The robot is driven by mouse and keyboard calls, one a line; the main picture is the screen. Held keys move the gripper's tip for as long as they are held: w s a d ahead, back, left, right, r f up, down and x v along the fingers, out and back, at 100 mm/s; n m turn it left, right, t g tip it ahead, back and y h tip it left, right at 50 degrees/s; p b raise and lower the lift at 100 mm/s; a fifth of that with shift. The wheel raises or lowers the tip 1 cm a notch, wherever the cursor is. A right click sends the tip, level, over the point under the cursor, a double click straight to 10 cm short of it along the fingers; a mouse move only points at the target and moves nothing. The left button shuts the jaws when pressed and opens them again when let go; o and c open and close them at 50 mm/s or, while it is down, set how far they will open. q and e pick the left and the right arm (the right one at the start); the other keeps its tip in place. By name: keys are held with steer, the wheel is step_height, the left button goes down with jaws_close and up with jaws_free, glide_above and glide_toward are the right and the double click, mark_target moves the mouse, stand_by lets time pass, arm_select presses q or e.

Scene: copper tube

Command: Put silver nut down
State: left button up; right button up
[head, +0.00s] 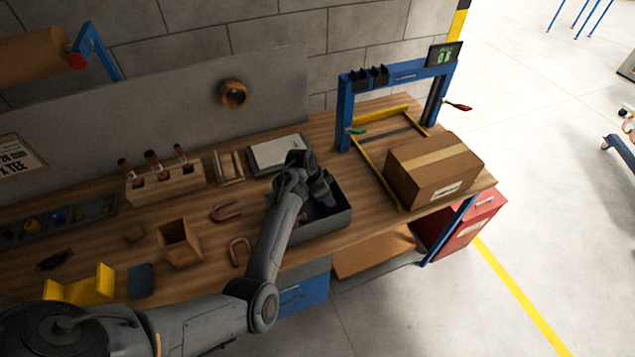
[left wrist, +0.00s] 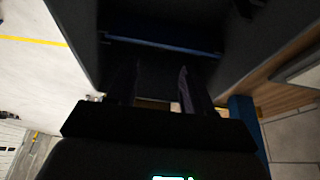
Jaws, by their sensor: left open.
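My left gripper (head: 326,192) is at the open grey bin (head: 322,228) on the wooden bench, with its fingers over or inside the bin's opening. In the left wrist view my left gripper (left wrist: 155,86) shows two dark fingers set apart, with no object visible between them. A dark surface fills the picture around them. I cannot make out a silver nut in either view. The arm and the bin walls hide part of the bin's inside, which is dark. My right gripper is not in view.
A cardboard box (head: 432,172) and a blue frame (head: 345,115) stand right of the bin. A flat light-grey case (head: 272,154) lies behind it. Left are copper U-bends (head: 240,250), a wooden holder (head: 178,243) and a tool block (head: 165,186). Bare bench lies between them.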

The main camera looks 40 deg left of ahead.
arm_select(q)
steer(key=v, duration=0.8)
steer(key=shift+r, duration=0.25)
